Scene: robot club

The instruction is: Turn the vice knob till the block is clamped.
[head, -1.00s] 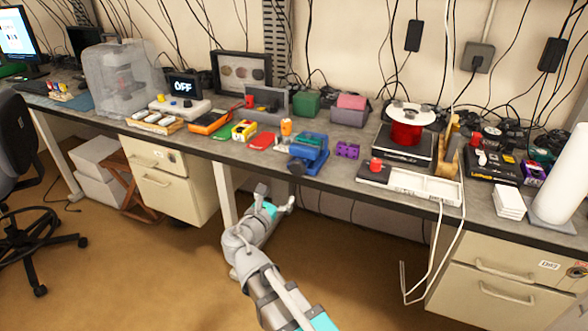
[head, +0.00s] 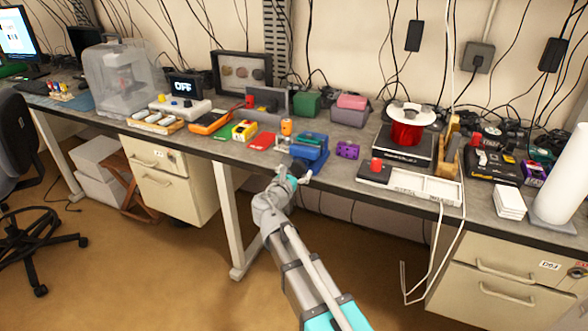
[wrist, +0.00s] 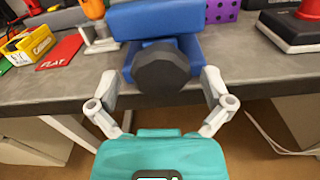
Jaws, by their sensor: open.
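The blue vice (head: 311,146) stands at the front edge of the bench, and it fills the top middle of the wrist view (wrist: 158,22). Its dark faceted knob (wrist: 161,70) faces me and sticks out past the bench edge. My gripper (head: 291,170) is at the bench's front edge, just before the vice. In the wrist view my open gripper (wrist: 160,88) has one finger on each side of the knob, with gaps between; I cannot see contact. The block and the gap between the vice jaws cannot be made out clearly.
A red card (head: 262,141) and a yellow box (head: 244,130) lie left of the vice.

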